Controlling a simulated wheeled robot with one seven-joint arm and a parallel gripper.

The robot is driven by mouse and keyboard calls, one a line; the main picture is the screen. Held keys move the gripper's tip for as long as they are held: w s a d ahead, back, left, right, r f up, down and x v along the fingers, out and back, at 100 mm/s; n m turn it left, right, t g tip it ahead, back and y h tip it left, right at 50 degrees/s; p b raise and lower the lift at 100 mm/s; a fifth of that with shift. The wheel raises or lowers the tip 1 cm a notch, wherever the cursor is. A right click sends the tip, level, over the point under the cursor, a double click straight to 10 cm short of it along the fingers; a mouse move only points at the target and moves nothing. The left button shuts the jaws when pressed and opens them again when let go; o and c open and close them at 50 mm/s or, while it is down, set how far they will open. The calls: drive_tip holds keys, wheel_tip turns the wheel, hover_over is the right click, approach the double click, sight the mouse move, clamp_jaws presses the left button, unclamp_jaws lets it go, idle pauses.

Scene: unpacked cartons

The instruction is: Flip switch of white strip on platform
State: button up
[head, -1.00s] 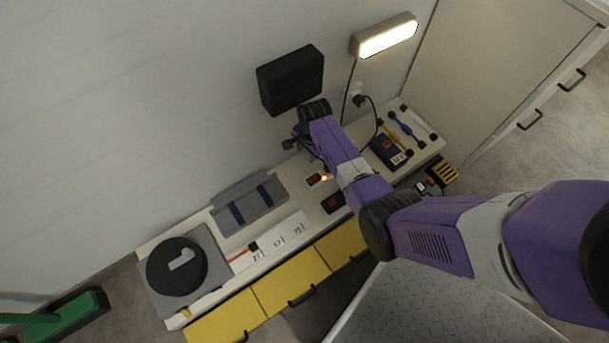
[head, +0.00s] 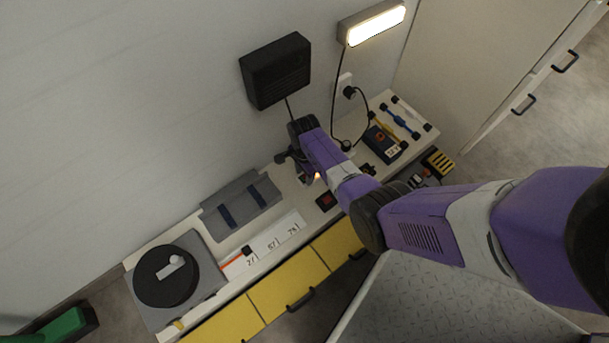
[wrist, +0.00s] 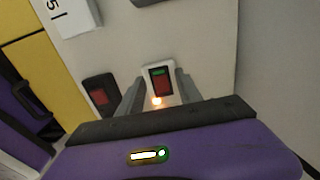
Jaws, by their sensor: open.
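The white strip (wrist: 148,68) shows in the wrist view on the pale platform (wrist: 208,45). Its red switch (wrist: 160,83) has a green mark at the far end, and a small orange light glows at its near end. My gripper (wrist: 160,78) is open. Its two grey fingers stand on either side of the strip; I cannot tell whether they touch it. In the head view my gripper (head: 306,178) is over the strip and hides most of it.
A black unit with a red switch (head: 326,201) lies beside the white strip, also in the wrist view (wrist: 100,92). White numbered blocks (head: 273,243), a grey rack (head: 240,204) and a turntable (head: 165,275) are left. A meter (head: 384,143) and cables are right; a black box (head: 276,70) hangs behind.

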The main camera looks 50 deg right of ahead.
clamp_jaws()
drive_tip(key=shift+s+d+y, duration=0.1)
drive_tip(key=shift+d+y, duration=0.15)
drive_tip(key=shift+y, duration=0.35)
drive_tip(key=shift+d+t+y, duration=0.1)
drive_tip(key=shift+t+y, duration=0.3)
drive_tip(key=shift+y, duration=0.4)
unclamp_jaws()
drive_tip(key=shift+r, duration=0.1)
